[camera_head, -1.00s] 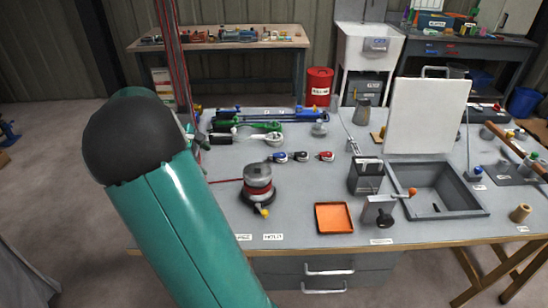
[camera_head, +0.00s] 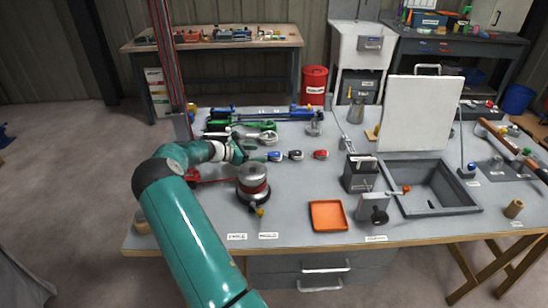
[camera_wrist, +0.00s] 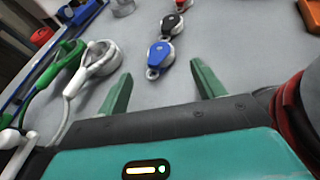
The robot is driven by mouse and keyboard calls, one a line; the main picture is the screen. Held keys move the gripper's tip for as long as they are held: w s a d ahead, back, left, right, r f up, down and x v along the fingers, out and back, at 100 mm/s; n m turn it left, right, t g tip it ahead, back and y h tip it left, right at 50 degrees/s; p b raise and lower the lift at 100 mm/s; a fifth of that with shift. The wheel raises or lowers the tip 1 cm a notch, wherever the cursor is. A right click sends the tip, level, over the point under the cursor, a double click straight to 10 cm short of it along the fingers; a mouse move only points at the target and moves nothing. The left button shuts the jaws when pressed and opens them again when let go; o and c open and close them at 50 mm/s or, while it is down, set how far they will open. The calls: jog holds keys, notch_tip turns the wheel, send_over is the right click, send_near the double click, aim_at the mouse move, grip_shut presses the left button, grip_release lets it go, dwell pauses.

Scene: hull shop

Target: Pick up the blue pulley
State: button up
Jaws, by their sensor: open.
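The blue pulley (camera_head: 274,156) lies on the grey bench top, leftmost in a row of three small pulleys. In the wrist view the blue pulley (camera_wrist: 160,54) has a blue cheek, a pale sheave and a metal eye at its near end. My gripper (camera_head: 246,153) is low over the bench, just left of the pulley. In the wrist view my gripper (camera_wrist: 161,80) is open and empty. Its two green fingers stand either side of the pulley's line, with the pulley just beyond the tips, not touched.
A black pulley (camera_head: 295,155) and a red pulley (camera_head: 320,154) lie right of the blue one. A white-and-grey clamp-like tool (camera_wrist: 98,62) lies left of my fingers. A cylindrical winch (camera_head: 252,180) stands close on the near side. An orange tray (camera_head: 328,215) lies nearer the front edge.

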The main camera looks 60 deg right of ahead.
aim_at(274, 154)
jog(key=x, duration=0.9)
jog(key=shift+s+d+f, duration=0.2)
jog(key=shift+d, duration=0.1)
jog(key=shift+c, duration=0.2)
jog(key=c, duration=1)
